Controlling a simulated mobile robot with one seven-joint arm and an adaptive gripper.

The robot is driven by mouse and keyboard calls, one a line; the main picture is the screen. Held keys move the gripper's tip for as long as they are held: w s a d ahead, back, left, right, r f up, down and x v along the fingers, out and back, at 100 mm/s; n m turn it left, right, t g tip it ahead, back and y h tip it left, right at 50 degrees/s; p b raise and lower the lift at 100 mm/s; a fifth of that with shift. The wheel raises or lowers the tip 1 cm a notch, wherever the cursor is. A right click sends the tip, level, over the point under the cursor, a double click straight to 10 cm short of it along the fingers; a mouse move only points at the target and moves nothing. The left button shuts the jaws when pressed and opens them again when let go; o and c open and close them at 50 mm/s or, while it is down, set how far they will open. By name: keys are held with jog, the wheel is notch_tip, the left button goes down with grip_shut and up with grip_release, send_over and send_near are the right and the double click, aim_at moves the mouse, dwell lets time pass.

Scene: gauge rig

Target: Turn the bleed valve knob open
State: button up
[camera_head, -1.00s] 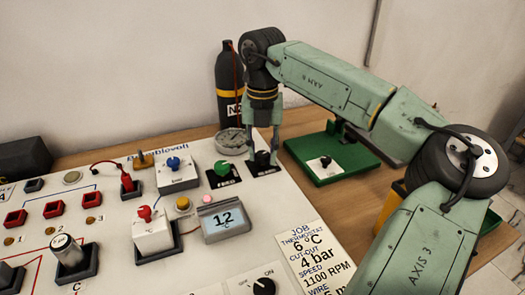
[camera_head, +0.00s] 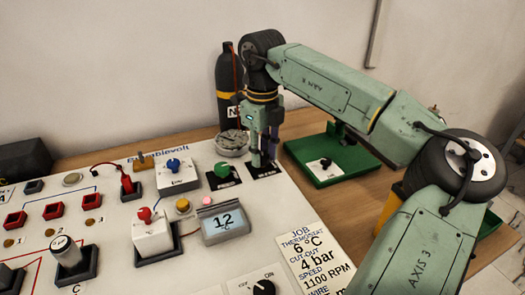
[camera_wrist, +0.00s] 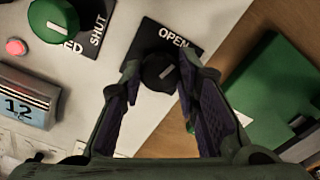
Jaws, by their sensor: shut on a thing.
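The black knob (camera_wrist: 158,74) sits on a dark plate (camera_wrist: 188,55) marked OPEN, near the panel's right edge. Its white pointer line slants up and right, toward the OPEN lettering. My gripper (camera_wrist: 158,82) has one finger on each side of this knob and is shut on it. In the head view my gripper (camera_head: 264,163) points down at the dark plate (camera_head: 264,172), and its fingers hide the knob. The plate's name lettering is not readable, so I cannot confirm it as the bleed valve. A green knob (camera_head: 222,169) stands just left on its own plate, with SHUT readable in the wrist view.
A round gauge (camera_head: 232,143) stands behind my gripper. A black cylinder (camera_head: 228,90) stands farther back. A green tray (camera_head: 325,176) with a small dial lies to the right. A display (camera_head: 225,219) reading 12 and a job card (camera_head: 315,255) are nearer.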

aim_at(262, 156)
jog(key=shift+n, duration=1.6)
jog(key=o, duration=1.2)
notch_tip(262, 156, up, 12)
jog(key=shift+r, duration=0.1)
